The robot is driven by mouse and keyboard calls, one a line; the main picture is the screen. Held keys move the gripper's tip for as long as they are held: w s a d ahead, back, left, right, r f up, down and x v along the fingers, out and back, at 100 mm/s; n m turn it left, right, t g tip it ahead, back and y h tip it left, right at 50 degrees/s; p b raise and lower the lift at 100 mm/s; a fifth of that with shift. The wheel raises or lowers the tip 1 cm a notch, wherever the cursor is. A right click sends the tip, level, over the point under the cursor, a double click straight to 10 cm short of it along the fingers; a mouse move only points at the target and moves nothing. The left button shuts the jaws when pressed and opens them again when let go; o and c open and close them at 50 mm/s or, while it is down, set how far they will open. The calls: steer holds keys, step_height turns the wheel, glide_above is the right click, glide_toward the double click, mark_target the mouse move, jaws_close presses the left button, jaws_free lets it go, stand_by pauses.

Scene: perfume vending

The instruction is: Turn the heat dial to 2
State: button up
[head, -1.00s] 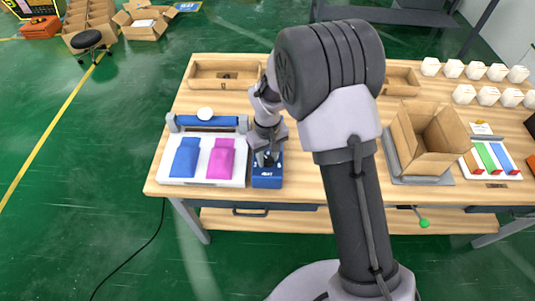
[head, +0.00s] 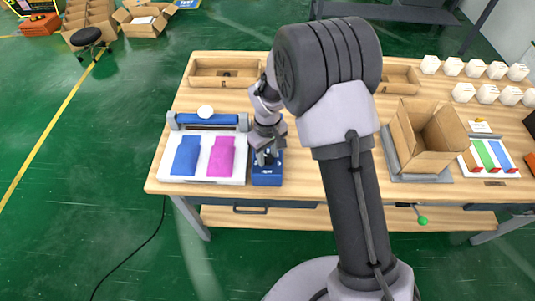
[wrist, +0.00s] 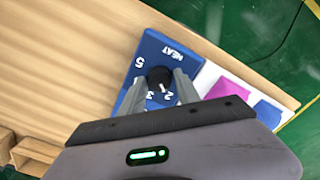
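The heat dial is a round black knob (wrist: 160,77) on a blue box (head: 267,179) marked HEAT, at the front left of the table. White numbers ring the knob in the wrist view; 5, 3 and 2 can be read. My gripper (head: 266,157) points down over the box. In the wrist view its two grey fingers (wrist: 160,80) stand apart, one on each side of the knob, with their tips close to its edges. I cannot tell whether they press on it.
A white sealer tray (head: 202,178) with a blue and a pink pouch stands just left of the box. A cardboard box (head: 425,150) stands to the right, and a wooden tray (head: 225,86) lies behind. The table's front edge is close to the blue box.

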mark_target(268, 157)
steer(key=shift+o, duration=1)
step_height(268, 157, up, 18)
steer(key=p, duration=0.4)
steer(key=shift+f+p, duration=0.25)
steer(key=shift+p, duration=0.15)
